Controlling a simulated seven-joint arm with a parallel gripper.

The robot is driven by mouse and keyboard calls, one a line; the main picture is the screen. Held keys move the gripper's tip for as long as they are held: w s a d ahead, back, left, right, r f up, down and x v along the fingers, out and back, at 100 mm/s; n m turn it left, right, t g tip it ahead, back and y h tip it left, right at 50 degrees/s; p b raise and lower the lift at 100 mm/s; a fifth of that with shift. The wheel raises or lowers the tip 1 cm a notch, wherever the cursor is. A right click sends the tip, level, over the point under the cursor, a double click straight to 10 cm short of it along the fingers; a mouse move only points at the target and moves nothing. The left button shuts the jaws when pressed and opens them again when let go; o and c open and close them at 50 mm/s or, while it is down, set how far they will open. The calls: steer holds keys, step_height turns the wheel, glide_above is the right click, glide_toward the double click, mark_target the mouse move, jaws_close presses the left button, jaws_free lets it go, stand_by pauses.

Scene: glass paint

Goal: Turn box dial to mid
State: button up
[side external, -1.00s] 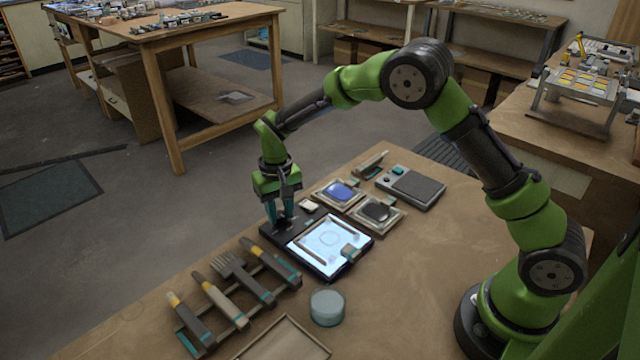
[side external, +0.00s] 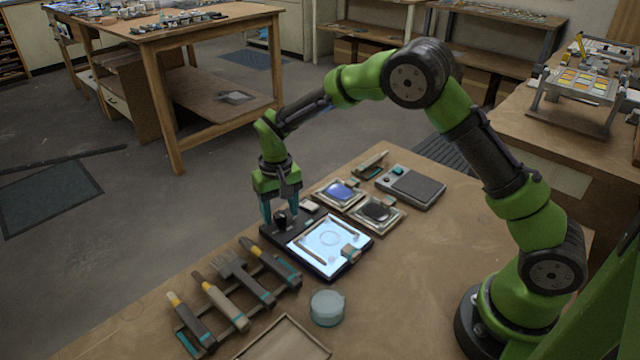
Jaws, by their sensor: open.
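The light box (side external: 330,246) has a bright lit panel and a dark strip along its far left edge. A dark round dial (side external: 281,217) stands on that strip. My gripper (side external: 281,212) points down over the dial. Its teal fingers are open, one on each side of the dial. I cannot tell whether they touch it. The dial's mark and setting are too small to read.
A rack of brushes and tools (side external: 236,290) lies to the left of the box. A round teal jar (side external: 327,307) stands in front. Two framed trays, one blue (side external: 339,193) and one dark (side external: 376,212), and a grey scale (side external: 411,187) sit behind.

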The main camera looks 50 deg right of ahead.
mark_target(284, 216)
step_height(284, 216, up, 17)
stand_by(0.4)
steer(key=shift+f, duration=0.15)
steer(key=s+d+r+t, duration=0.1)
steer(key=s+t, duration=0.1)
steer(key=s, duration=0.6)
steer(key=s+d+r+t+y, duration=0.1)
steer(key=s+d+r+t, duration=0.1)
steer(key=s, duration=0.7)
steer(key=s+d+r+t+y, duration=0.1)
steer(key=s+t, duration=0.2)
steer(key=s, duration=0.5)
steer(key=shift+s+d+r, duration=0.2)
steer(key=shift+r, duration=0.15)
